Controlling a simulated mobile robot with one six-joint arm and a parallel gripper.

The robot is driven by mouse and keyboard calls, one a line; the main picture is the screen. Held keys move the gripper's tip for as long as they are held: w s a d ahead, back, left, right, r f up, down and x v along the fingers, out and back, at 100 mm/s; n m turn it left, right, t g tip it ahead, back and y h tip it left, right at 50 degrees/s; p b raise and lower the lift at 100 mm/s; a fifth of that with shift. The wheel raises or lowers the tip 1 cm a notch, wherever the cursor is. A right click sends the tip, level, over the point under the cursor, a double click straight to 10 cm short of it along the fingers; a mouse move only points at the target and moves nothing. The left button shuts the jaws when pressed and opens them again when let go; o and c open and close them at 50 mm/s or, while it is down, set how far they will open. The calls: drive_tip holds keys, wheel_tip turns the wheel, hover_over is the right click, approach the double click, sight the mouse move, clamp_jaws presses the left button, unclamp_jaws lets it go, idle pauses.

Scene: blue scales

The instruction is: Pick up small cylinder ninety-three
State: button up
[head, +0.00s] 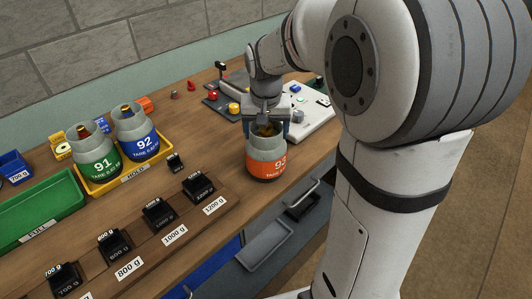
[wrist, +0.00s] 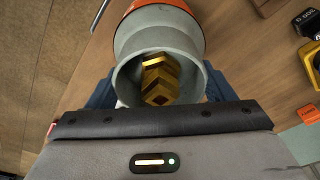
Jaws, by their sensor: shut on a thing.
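Cylinder ninety-three is a small grey gas cylinder with an orange label band (head: 266,165) reading "93", at the right part of the bench in the head view. My gripper (head: 266,128) is above it, with its blue fingers on either side of the grey collar. In the wrist view the cylinder (wrist: 127,48) shows its open grey collar with a brass valve inside. My gripper (wrist: 158,100) is shut on the collar; the fingers are mostly hidden. I cannot tell whether the cylinder's base touches the bench.
Cylinders 91 (head: 96,158) and 92 (head: 137,136) stand in a yellow tray (head: 100,188) marked HOLD. A green tray (head: 38,215) marked FULL is at left. Several black weights (head: 198,187) line the front. A control panel (head: 308,121) lies behind my gripper. Bare bench lies left of cylinder ninety-three.

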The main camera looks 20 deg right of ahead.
drive_tip(key=c, duration=0.5)
drive_tip(key=shift+w+r, duration=0.1)
